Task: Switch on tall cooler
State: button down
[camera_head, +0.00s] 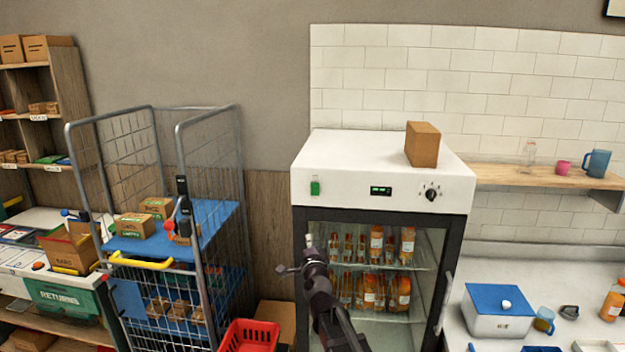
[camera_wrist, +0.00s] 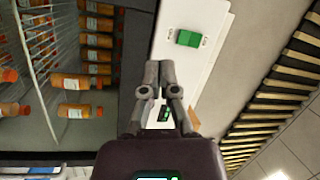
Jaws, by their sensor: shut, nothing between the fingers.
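The tall cooler (camera_head: 372,148) has a white top panel and a glass front with bottles of orange juice inside. Its green switch (camera_head: 315,188) is at the left end of the panel, beside a small display with green marks (camera_head: 381,191) and a black knob (camera_head: 431,194). I cannot tell the switch's position. My gripper (camera_head: 309,241) is in front of the glass, below the switch and apart from it. In the wrist view the shut, empty fingers (camera_wrist: 160,76) point toward the panel, with the green switch (camera_wrist: 188,38) beyond their tips.
A cardboard box (camera_head: 422,144) stands on the cooler. A wire roll cage (camera_head: 160,207) with cartons is at left, and a red basket (camera_head: 249,336) is on the floor. A counter with a blue-lidded box (camera_head: 497,311) and a wooden shelf (camera_head: 547,177) are at right.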

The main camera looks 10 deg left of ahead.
aim_at(315, 185)
notch_tip(315, 185, up, 6)
jog(key=m+t+h+p, duration=0.2)
jog(key=m+h, duration=0.3)
jog(key=m, duration=0.1)
jog(key=shift+w+a+r+p, duration=0.15)
jog(key=shift+w+a+p, duration=0.1)
jog(key=shift+a+p, duration=0.1)
jog(key=shift+w, duration=0.1)
jog(key=p+x, duration=0.3)
jog(key=x, duration=1.1)
jog(key=shift+d+r+p, duration=0.1)
jog(key=shift+r+p, duration=0.05)
jog(key=shift+p, duration=0.25)
jog(key=shift+w+r, duration=0.15)
